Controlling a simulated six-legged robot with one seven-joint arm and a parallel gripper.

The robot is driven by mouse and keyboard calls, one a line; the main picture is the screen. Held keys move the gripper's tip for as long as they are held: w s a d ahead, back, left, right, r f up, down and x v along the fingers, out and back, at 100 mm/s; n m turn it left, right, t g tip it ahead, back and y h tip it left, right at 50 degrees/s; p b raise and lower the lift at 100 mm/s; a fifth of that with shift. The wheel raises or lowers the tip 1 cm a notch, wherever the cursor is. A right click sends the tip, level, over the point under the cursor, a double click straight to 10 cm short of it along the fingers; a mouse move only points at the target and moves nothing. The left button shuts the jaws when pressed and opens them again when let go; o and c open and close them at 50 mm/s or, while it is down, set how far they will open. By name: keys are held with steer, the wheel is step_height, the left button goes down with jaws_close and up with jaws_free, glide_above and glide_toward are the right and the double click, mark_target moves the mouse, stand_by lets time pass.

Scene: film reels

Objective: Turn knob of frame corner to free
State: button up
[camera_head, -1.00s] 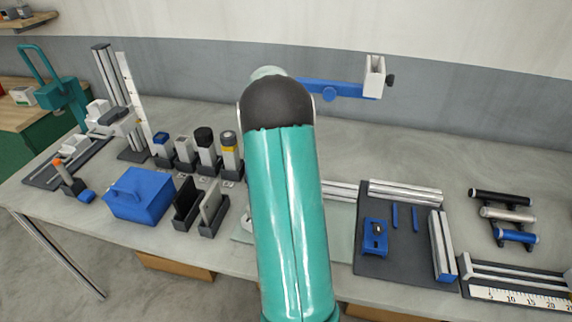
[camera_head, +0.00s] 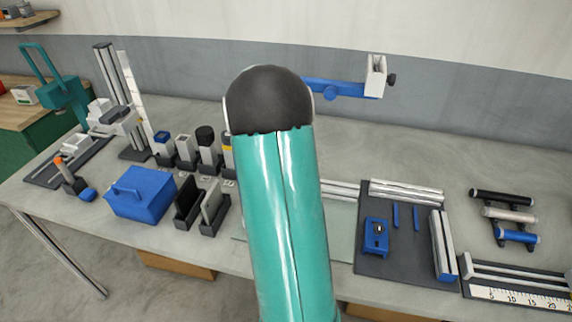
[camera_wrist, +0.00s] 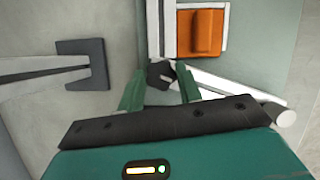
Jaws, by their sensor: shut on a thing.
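In the wrist view my gripper (camera_wrist: 160,82) has its two green fingers on either side of a small dark knob (camera_wrist: 160,73), and it is shut on it. The knob sits where white frame bars (camera_wrist: 153,30) meet at the frame corner. One bar runs up the picture and another runs down to the right, partly behind the right finger. An orange block (camera_wrist: 201,33) lies just above and right of the knob. In the head view my arm hides the gripper, the knob and most of the frame.
In the wrist view a dark bracket (camera_wrist: 92,65) with a grey bar stands to the left. In the head view a blue box (camera_head: 140,195) and dark holders are left of my arm. A dark mat (camera_head: 385,265) with bars and a blue tool (camera_head: 376,237) is right.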

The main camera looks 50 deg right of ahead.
steer(key=shift+n, duration=0.5)
steer(key=o, duration=1)
steer(key=shift+r, duration=0.1)
steer(key=v, duration=1.3)
steer(key=shift+a+r, duration=0.25)
steer(key=shift+r, duration=0.05)
